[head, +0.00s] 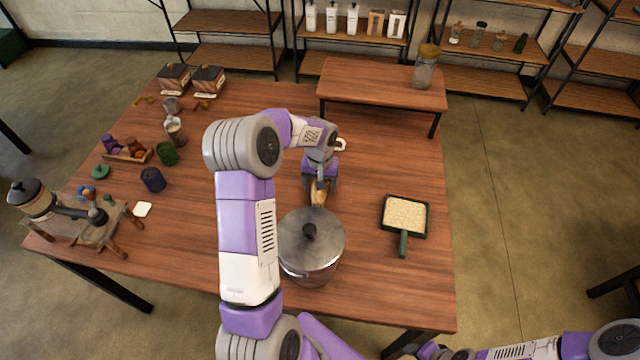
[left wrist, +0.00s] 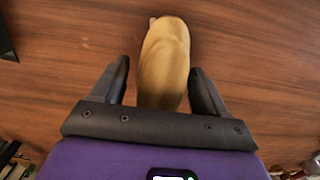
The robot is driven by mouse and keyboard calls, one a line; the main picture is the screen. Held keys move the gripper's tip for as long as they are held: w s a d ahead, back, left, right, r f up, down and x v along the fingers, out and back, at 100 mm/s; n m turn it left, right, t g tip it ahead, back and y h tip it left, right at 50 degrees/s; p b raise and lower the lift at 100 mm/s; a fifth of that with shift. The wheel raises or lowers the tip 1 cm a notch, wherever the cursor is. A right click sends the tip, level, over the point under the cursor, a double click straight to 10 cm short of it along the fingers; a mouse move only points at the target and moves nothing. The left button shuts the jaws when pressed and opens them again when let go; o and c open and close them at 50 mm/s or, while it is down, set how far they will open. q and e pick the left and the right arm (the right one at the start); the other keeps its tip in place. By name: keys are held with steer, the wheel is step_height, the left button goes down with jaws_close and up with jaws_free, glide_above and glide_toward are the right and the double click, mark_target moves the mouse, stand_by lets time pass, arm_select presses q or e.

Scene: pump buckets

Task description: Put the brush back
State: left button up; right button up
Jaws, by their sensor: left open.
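A tan, rounded object, which looks like the brush (left wrist: 163,62), lies between the fingers of my left gripper (left wrist: 160,75) in the left wrist view. A gap shows on both sides, so the fingers stand open around it, not closed on it. In the head view my left gripper (head: 320,185) is over the middle of the table, and the tan brush (head: 319,197) shows just below it, behind the pot. The bristles cannot be made out. My right arm is low at the bottom right, its hand at the picture's edge; its finger state is unclear.
A lidded metal pot (head: 311,245) stands close in front of the brush. A green pan of pale grains (head: 405,215) lies to the right. A low wooden shelf (head: 380,85) carries a jar at the back. Cups and a press crowd the left; the table's right front is clear.

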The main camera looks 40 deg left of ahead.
arm_select(q)
steer(key=shift+r, duration=0.1)
step_height(320, 180, up, 12)
steer(key=p, duration=0.3)
steer(key=shift+r, duration=0.15)
stand_by(0.5)
